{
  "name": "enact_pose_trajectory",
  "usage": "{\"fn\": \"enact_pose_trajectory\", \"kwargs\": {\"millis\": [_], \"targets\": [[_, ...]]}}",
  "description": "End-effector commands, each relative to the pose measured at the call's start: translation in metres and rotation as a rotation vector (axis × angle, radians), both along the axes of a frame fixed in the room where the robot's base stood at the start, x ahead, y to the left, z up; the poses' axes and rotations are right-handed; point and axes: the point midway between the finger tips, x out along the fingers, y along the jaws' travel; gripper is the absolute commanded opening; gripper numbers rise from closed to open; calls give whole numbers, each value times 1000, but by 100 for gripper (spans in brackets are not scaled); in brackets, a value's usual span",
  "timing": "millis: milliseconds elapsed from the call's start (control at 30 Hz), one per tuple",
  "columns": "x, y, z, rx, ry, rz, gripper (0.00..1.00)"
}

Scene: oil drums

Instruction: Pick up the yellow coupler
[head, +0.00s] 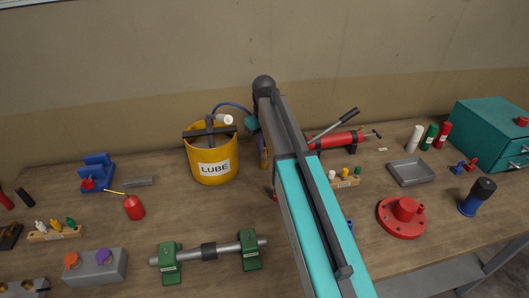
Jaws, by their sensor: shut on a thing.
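My arm reaches from the bottom of the head view to the back of the bench and bends down at its far end. My gripper (263,150) points down just right of the yellow LUBE bucket, mostly hidden behind my own arm. It is shut on a small yellow piece, the yellow coupler (264,158), of which only a sliver shows. I cannot tell whether it touches the bench. A wooden rack (345,183) with small white, orange-yellow and green pieces stands just right of my arm, its left end partly covered.
The yellow LUBE bucket (211,164) with a blue hose stands close left of my gripper. A red hand pump (336,140) lies to the right. A shaft on green stands (249,249) is in front. A grey tray (411,172) and red flange (402,217) are farther right.

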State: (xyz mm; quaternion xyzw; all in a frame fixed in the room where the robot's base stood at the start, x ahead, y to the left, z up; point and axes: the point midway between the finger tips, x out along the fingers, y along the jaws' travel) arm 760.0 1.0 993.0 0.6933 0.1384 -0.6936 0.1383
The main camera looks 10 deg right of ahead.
Motion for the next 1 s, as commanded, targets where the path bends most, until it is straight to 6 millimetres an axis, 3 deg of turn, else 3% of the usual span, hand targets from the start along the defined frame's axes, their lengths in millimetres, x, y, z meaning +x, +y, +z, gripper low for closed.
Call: {"fn": "enact_pose_trajectory", "kwargs": {"millis": [600,1000], "targets": [[1,0,73,0,-2,0,0],[0,-1,87,0,0,-1,0]]}}
